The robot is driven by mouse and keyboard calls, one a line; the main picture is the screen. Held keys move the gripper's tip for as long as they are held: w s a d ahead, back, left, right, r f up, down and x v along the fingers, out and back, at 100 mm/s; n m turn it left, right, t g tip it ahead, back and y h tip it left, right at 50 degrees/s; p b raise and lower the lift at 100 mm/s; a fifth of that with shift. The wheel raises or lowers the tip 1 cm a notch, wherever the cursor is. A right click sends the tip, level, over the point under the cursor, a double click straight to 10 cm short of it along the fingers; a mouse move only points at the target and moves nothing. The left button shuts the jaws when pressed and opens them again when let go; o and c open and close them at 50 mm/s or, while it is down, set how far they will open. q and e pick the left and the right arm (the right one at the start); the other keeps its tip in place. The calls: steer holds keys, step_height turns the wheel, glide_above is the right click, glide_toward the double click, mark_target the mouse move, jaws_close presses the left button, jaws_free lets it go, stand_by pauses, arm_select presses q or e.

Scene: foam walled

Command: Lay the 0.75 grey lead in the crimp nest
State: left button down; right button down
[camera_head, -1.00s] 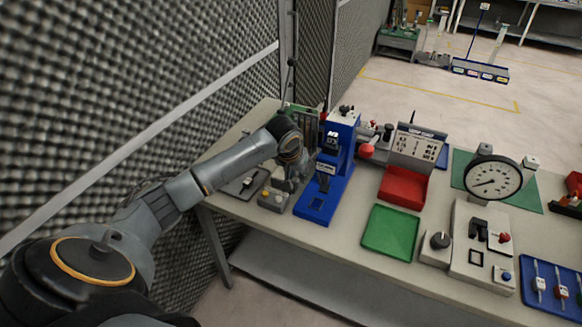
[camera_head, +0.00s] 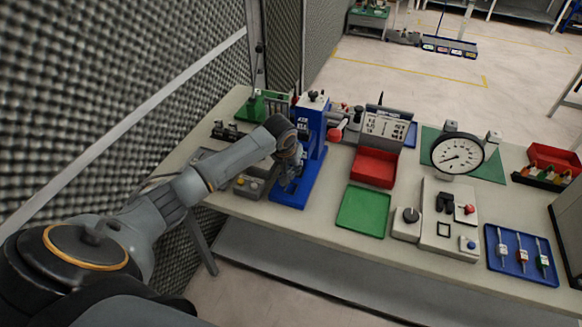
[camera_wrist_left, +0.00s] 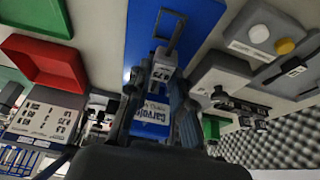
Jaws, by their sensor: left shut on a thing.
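My left gripper (camera_head: 290,182) is at the front of the blue crimp press (camera_head: 311,120), low over its blue base. In the left wrist view the two fingers (camera_wrist_left: 160,88) are shut on a small light grey body with a 0.75 mark, which looks like the tag of the grey lead (camera_wrist_left: 163,70). The blue base (camera_wrist_left: 190,20) with a dark outline lies beyond it. A blue block with white lettering (camera_wrist_left: 150,122) shows between the fingers. The hand and arm hide the crimp nest in the head view, and I cannot tell whether the lead touches it. My right gripper is not in view.
A grey box with buttons (camera_head: 249,184) stands just left of the press base. A red ball handle (camera_head: 335,134) sticks out at the press's right. Right of it are a red tray (camera_head: 373,168), a green tray (camera_head: 363,210), a dial gauge (camera_head: 458,154) and a blue tray of leads (camera_head: 510,268).

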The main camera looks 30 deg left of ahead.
mark_target(291, 178)
arm_select(q)
steer(key=shift+w, duration=0.1)
steer(key=shift+d, duration=0.1)
steer(key=shift+s, duration=0.2)
steer(key=shift+r+p, duration=0.1)
steer(key=shift+p, duration=0.3)
steer(key=shift+f, duration=0.2)
steer(key=shift+s+f+b, duration=0.1)
steer(key=shift+f+b, duration=0.25)
steer(key=shift+f, duration=0.45)
steer(key=shift+f+b, duration=0.5)
steer(key=shift+f, duration=0.75)
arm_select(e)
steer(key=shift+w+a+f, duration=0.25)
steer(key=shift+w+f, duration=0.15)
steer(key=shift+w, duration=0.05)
arm_select(q)
steer(key=shift+p, duration=0.4)
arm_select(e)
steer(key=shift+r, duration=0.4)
